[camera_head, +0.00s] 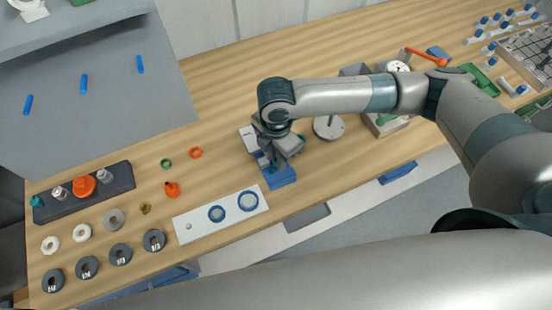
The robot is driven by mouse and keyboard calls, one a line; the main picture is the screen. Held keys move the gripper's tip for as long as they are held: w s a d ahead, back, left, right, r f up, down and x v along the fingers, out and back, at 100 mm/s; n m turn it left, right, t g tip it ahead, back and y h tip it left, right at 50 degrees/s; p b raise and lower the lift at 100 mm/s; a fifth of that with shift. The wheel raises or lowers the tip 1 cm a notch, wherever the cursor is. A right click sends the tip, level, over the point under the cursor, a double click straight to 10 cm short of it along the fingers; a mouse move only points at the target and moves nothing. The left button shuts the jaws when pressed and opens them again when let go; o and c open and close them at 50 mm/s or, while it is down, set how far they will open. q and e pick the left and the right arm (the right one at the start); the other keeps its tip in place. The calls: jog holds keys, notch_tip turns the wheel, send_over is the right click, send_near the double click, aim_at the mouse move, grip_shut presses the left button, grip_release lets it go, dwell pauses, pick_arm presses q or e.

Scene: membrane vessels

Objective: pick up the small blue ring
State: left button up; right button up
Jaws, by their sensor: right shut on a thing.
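My right gripper (272,160) is shut just above a blue block (281,179) near the front edge of the bench. What is between its fingers is too small and too hidden to make out. To the left of the block lies a white plate (204,229). A small grey round spot shows at the plate's left end. My left gripper is not in view.
A dark rack (124,182) with an orange knob, several grey rings (154,240) and small orange and green parts stand at the left. A round grey disc with a post (328,127) stands right of the gripper. Bare wood lies behind the plate.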

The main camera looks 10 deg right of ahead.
jog(key=shift+r, duration=0.35)
jog(key=r+b, duration=0.2)
jog(key=r, duration=0.1)
jog(key=shift+d+r, duration=0.15)
jog(key=shift+d, duration=0.05)
jog(key=s+d+r+b, duration=0.3)
jog(key=d+r, duration=0.4)
jog(key=d, duration=0.3)
jog(key=shift+s+d+b, duration=0.3)
jog(key=shift+s+b, duration=0.05)
jog(key=shift+s, duration=0.2)
jog(key=shift+r+p, duration=1.95)
jog(key=shift+p, duration=0.55)
jog(key=shift+f, duration=0.1)
